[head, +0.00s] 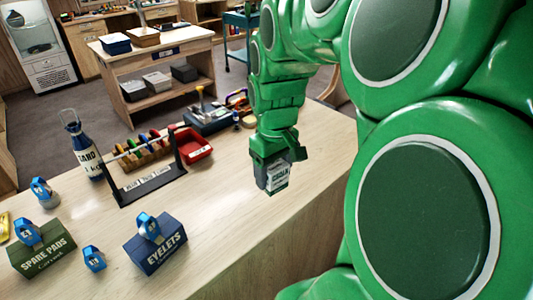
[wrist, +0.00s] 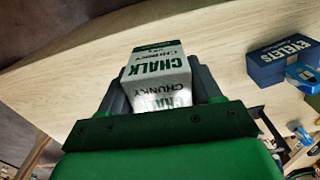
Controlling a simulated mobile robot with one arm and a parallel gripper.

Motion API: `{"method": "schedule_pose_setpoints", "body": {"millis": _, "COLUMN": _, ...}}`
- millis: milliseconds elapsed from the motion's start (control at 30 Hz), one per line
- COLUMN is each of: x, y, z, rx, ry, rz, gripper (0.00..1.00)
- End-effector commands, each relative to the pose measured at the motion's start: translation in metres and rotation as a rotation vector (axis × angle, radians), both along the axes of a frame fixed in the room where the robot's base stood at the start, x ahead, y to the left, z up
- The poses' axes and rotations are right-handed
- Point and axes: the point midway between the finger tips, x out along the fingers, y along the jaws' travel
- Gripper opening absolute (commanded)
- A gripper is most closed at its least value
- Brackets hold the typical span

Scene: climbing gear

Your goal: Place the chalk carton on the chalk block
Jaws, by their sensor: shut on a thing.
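My gripper (head: 270,152) is shut on the chalk carton (head: 277,178), a white and grey box with green lettering. In the head view it is over the right part of the wooden counter; the height of the carton above the top is hard to tell. In the wrist view the carton (wrist: 156,68) sits between the dark fingers, with "CHALK" and "CHUNKY" readable on it. I cannot make out a separate chalk block in either view.
The counter (head: 225,215) is bare left of and below the carton. A blue eyelets box (head: 155,247), a green spare pads box (head: 42,252), a bottle (head: 86,150), a rack (head: 145,178) and a red tray (head: 194,146) stand to the left. A second table (head: 150,45) is behind.

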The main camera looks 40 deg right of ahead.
Motion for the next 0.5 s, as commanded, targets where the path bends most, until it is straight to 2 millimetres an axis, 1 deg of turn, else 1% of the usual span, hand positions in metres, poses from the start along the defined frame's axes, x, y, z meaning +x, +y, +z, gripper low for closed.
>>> {"method": "schedule_pose_setpoints", "body": {"millis": 33, "x": 0.008, "y": -0.007, "z": 0.002, "rx": 0.002, "ry": 0.001, "rz": 0.006, "gripper": 0.30}}
{"method": "schedule_pose_setpoints", "body": {"millis": 333, "x": 0.050, "y": -0.045, "z": 0.016, "rx": 0.001, "ry": -0.001, "rz": 0.041, "gripper": 0.30}}
{"method": "schedule_pose_setpoints", "body": {"millis": 500, "x": 0.073, "y": -0.066, "z": 0.021, "rx": 0.001, "ry": 0.002, "rz": 0.060, "gripper": 0.30}}
